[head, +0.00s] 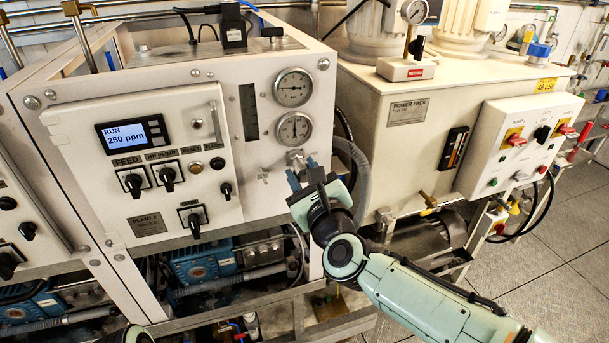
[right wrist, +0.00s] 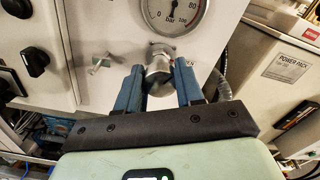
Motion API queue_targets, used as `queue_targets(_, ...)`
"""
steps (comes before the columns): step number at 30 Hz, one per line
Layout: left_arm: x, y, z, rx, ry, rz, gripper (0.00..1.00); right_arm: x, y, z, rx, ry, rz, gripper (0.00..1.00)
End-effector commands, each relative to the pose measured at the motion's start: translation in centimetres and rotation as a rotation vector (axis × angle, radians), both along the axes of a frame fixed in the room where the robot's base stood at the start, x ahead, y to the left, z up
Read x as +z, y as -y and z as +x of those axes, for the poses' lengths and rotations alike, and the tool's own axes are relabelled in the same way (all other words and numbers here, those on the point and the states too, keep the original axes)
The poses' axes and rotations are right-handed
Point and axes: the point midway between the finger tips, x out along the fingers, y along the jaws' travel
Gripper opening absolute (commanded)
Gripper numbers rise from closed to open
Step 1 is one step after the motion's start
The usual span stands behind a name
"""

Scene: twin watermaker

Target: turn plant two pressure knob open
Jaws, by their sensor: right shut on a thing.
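The pressure knob (head: 296,157) is a grey metal knob on the white front panel of plant 2, just below the lower of two gauges. In the right wrist view the knob (right wrist: 160,62) shows between the two blue fingers. My right gripper (head: 305,172) reaches it from the lower right and is shut on it. It also shows in the right wrist view (right wrist: 158,80), with one finger on each side of the knob. The fingers hide part of the knob, and its turned angle cannot be told. My left gripper is not in view.
The lower gauge (head: 295,129) sits close above the knob. A small metal valve handle (head: 263,174) is just left of it, and a grey hose (head: 357,175) curves past on the right. The control box (head: 150,165) reads "RUN 250 ppm". The power pack (head: 408,113) stands at right.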

Motion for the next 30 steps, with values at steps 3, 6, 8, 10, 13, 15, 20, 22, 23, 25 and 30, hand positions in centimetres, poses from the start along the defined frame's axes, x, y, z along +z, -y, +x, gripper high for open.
queue_targets(3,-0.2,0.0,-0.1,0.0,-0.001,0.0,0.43,0.0,0.0,0.0,0.0,0.035,-0.102,0.06)
queue_targets(6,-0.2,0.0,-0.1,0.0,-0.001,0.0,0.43,0.0,0.0,0.0,0.0,0.064,-0.194,0.06)
queue_targets(8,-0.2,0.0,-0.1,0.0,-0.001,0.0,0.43,0.0,0.0,0.0,-0.001,0.082,-0.248,0.06)
queue_targets(10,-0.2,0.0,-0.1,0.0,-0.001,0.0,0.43,0.1,0.0,0.0,0.0,0.103,-0.311,0.06)
queue_targets(13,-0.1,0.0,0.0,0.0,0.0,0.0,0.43,0.0,0.0,0.0,-0.001,0.133,-0.402,0.06)
queue_targets(15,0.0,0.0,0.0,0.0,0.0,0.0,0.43,0.1,-0.1,0.0,-0.001,0.153,-0.465,0.06)
queue_targets(20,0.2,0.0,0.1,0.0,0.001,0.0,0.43,0.1,-0.1,0.0,-0.001,0.2,-0.61,0.06)
queue_targets(22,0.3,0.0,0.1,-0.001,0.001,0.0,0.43,0.0,-0.1,0.0,-0.001,0.221,-0.674,0.06)
queue_targets(23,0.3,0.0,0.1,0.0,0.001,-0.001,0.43,0.0,-0.1,0.0,-0.001,0.229,-0.701,0.06)
queue_targets(25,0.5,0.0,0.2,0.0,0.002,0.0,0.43,0.0,-0.1,0.0,-0.001,0.249,-0.763,0.06)
queue_targets(30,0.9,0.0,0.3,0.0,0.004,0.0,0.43,0.0,-0.1,0.0,0.0,0.3,-0.918,0.06)
